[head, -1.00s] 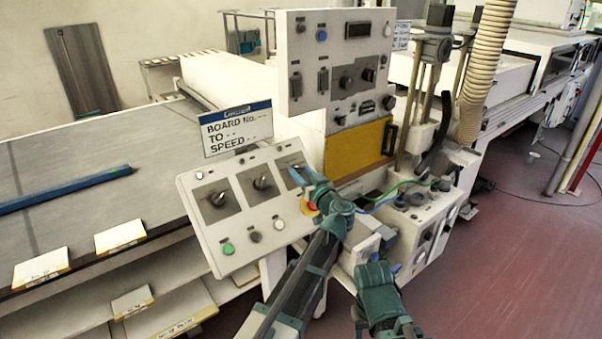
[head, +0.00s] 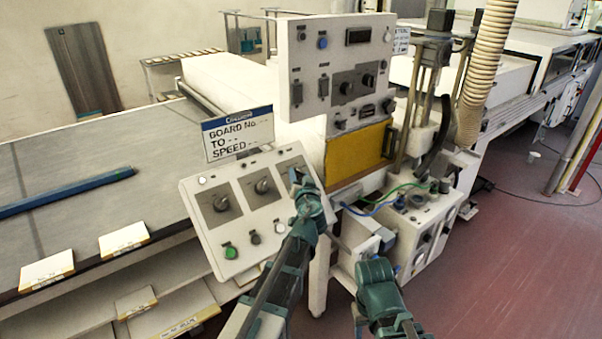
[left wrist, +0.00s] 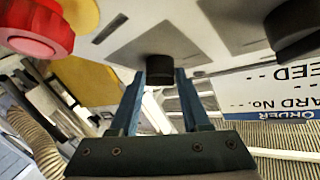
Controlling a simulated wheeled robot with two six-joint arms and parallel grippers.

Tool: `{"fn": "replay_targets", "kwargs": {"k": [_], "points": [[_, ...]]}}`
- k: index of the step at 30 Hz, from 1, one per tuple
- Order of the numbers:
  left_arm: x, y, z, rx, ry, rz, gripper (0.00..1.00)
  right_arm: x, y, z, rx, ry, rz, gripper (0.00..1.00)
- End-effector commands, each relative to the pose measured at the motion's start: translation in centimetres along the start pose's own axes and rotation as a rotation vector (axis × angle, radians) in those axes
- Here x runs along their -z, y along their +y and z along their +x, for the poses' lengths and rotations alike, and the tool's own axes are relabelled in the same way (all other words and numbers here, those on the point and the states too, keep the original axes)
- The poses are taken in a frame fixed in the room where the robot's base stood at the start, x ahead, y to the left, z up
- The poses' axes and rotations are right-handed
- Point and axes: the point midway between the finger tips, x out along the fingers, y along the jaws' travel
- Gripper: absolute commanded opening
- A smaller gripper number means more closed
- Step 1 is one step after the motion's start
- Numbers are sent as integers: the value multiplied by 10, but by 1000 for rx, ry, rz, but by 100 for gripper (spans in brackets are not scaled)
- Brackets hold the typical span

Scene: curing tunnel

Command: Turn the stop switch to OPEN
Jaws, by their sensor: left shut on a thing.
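The sloped control panel (head: 218,240) carries a row of black rotary knobs on dark plates. The rightmost one, which I take as the stop switch, is largely hidden by my left gripper (head: 299,180) in the head view. In the left wrist view, this black knob (left wrist: 160,68) sits between the fingertips of my left gripper (left wrist: 160,82), which is shut on it. Its label and pointer cannot be read. My right gripper (head: 376,270) is low, right of the panel and apart from it; its fingers are not clear.
A red mushroom button (left wrist: 36,28) is close beside the gripped knob. The neighbouring knob (left wrist: 294,28) is on the other side. A green button (head: 230,252) is on the panel's lower row. A board sign (head: 238,133) stands behind the panel. Red floor (head: 520,260) is clear at right.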

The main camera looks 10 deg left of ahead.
Motion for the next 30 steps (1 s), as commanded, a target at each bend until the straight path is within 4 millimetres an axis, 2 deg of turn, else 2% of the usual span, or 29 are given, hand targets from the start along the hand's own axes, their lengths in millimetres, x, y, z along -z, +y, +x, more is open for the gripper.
{"fn": "replay_targets", "kwargs": {"k": [1,12,30], "points": [[3,-4,-1,-20,-2,21,0,0,1,-6,0,0,0,52],[3,-6,1,-151,-11,146,0,-1,2,-22,0,0,0,52],[1,-6,2,-228,-16,221,0,-2,3,-30,0,0,0,52]]}}
